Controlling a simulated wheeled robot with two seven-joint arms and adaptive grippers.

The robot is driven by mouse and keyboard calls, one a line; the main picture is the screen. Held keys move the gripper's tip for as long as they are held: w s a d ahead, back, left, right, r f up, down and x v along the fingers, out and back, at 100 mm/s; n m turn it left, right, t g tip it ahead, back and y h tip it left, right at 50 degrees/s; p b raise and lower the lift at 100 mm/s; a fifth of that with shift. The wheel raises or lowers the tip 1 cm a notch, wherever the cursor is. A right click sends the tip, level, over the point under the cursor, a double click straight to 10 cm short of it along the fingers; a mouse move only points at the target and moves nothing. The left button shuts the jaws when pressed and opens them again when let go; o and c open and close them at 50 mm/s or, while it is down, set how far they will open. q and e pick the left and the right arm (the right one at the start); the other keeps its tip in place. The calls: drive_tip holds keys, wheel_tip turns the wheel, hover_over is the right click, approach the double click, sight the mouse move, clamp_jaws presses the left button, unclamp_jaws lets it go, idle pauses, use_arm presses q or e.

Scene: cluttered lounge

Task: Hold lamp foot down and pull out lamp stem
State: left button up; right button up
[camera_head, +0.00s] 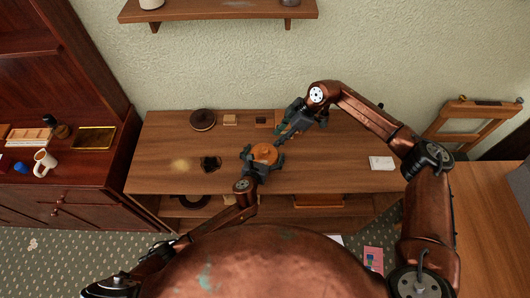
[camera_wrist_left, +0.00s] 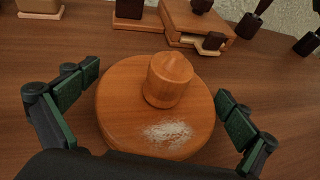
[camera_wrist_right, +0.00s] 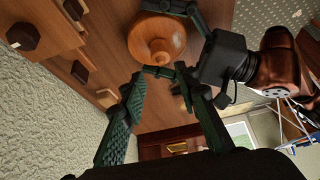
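The lamp foot (camera_head: 264,153) is a round orange-brown wooden disc lying on the wooden bench. In the left wrist view the disc (camera_wrist_left: 125,115) carries a short, thick wooden stub (camera_wrist_left: 168,82) with a blunt conical top; I cannot tell whether this is the lamp stem or its socket. My left gripper (camera_head: 262,158) is open, with one finger on each side of the disc, near its rim; contact is unclear. My right gripper (camera_head: 288,136) is open and empty, just behind and right of the foot. Its fingers (camera_wrist_right: 158,78) point toward the disc (camera_wrist_right: 157,38) in the right wrist view.
A dark round object (camera_head: 203,119), small wooden blocks (camera_head: 230,119) and a black object (camera_head: 210,163) lie on the bench (camera_head: 330,176). A wall shelf (camera_head: 220,10) hangs above.

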use_arm(q)
drive_tip(key=c, duration=1.4)
use_arm(e)
drive_tip(key=shift+o, duration=0.7)
drive_tip(key=shift+a+r, duration=0.1)
drive_tip(key=o, duration=0.3)
drive_tip(key=w+a+r+n+t+y, duration=0.1)
drive_tip(key=w+a+r+y, duration=0.1)
drive_tip(key=a+r+y, duration=0.3)
drive_tip(key=a+r, duration=0.4)
drive_tip(key=r, duration=0.1)
drive_tip(key=shift+n, duration=0.4)
drive_tip(key=w+a+r+m+t+y, duration=0.1)
drive_tip(key=w+r+t+y, duration=0.3)
drive_tip(key=r, duration=0.5)
drive_tip(key=w+a+r+t+y, duration=0.1)
drive_tip(key=w+r+t, duration=0.3)
drive_tip(key=r, duration=0.5)
drive_tip(key=w+d+r+m+t+h, duration=0.2)
drive_tip(key=w+d+m+t+h, duration=0.25)
drive_tip(key=w, duration=0.45)
drive_tip(key=n+g+h, duration=0.4)
drive_tip(key=g+h, duration=0.3)
drive_tip(key=g, duration=0.7)
approach(266, 149)
drive_tip(key=x, duration=0.4)
drive_tip(key=shift+a+t, duration=0.1)
drive_tip(key=shift+t, duration=0.15)
drive_tip(key=shift+x, duration=3.2)
